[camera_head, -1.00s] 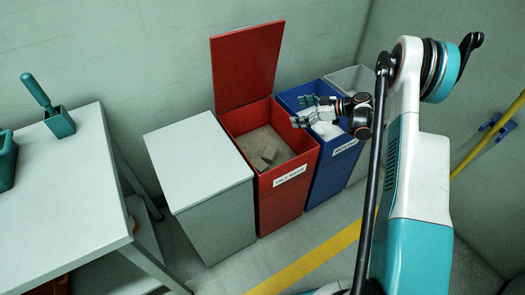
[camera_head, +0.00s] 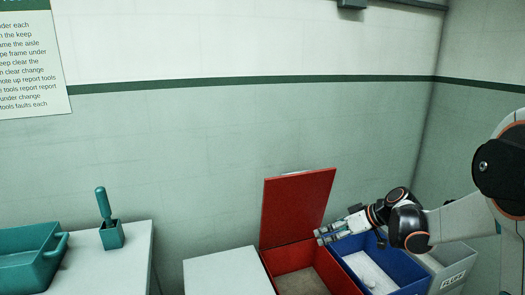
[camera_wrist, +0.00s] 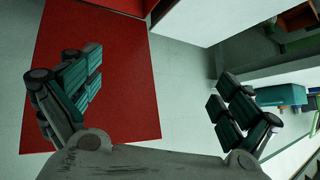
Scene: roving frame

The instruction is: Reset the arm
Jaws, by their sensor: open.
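My gripper (camera_head: 330,234) is in the head view at the lower right, above the red bin (camera_head: 302,268) and near its raised red lid (camera_head: 297,207). In the wrist view my gripper (camera_wrist: 155,100) has its two padded fingers spread wide apart with nothing between them. The red lid (camera_wrist: 100,60) fills the left part of the wrist view behind the left finger. My arm reaches in from the right edge of the head view.
A blue bin (camera_head: 395,262) with pale contents and a grey bin (camera_head: 450,262) stand right of the red bin. A closed pale bin (camera_head: 228,272) stands left. A table (camera_head: 135,260) holds a teal tray (camera_head: 28,255) and a small teal holder (camera_head: 111,236) with a handled tool.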

